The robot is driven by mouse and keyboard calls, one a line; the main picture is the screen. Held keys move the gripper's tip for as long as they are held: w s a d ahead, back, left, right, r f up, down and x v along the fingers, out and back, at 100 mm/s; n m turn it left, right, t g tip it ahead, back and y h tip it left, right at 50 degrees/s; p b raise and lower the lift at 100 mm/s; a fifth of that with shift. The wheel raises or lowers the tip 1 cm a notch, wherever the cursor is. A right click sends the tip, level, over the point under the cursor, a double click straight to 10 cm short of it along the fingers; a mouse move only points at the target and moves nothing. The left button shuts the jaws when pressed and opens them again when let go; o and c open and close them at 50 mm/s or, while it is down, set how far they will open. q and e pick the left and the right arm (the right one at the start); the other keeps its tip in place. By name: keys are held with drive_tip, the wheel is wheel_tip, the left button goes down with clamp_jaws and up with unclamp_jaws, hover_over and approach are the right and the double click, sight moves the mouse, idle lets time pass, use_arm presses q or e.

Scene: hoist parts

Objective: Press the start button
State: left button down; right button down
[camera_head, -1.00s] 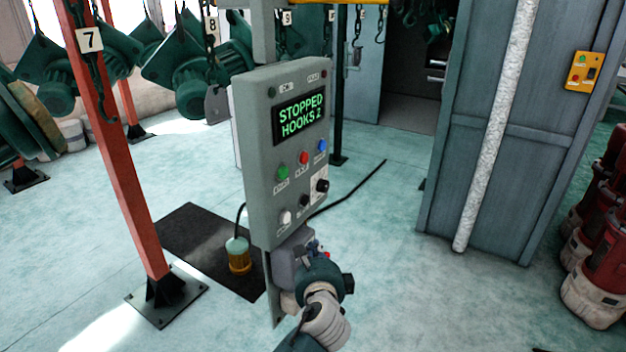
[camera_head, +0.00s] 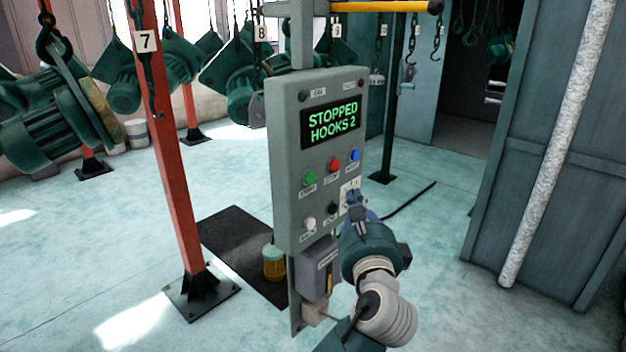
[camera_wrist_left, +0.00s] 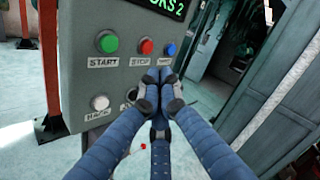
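The grey control panel (camera_head: 284,170) stands in the middle of the head view, its display (camera_head: 332,122) reading "STOPPED HOOKS 2". The green start button (camera_head: 309,177) is at the left of the row below the display; it also shows in the left wrist view (camera_wrist_left: 107,42), labelled START. The red stop button (camera_head: 334,165) and a blue button (camera_head: 355,155) are to its right. My left gripper (camera_head: 354,196) is in front of the panel's lower right, fingertips (camera_wrist_left: 158,78) together, below and right of the start button. It hides part of the lower controls. My right gripper is not in view.
A red-orange post (camera_head: 176,150) with sign 7 stands left of the panel. Green hoist parts (camera_head: 45,110) hang at the back left. A grey cabinet (camera_head: 530,150) with a white pipe (camera_head: 556,140) is on the right.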

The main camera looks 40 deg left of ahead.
sight(310, 178)
use_arm(q)
drive_tip(key=a, duration=0.8)
drive_tip(key=shift+w+a+b, duration=0.3)
drive_tip(key=shift+w, duration=0.05)
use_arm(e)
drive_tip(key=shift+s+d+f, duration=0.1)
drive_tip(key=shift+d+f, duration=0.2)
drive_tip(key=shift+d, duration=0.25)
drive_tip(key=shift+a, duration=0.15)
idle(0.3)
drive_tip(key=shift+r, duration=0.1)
use_arm(q)
drive_tip(key=shift+a+p, duration=0.4)
drive_tip(key=shift+a, duration=0.05)
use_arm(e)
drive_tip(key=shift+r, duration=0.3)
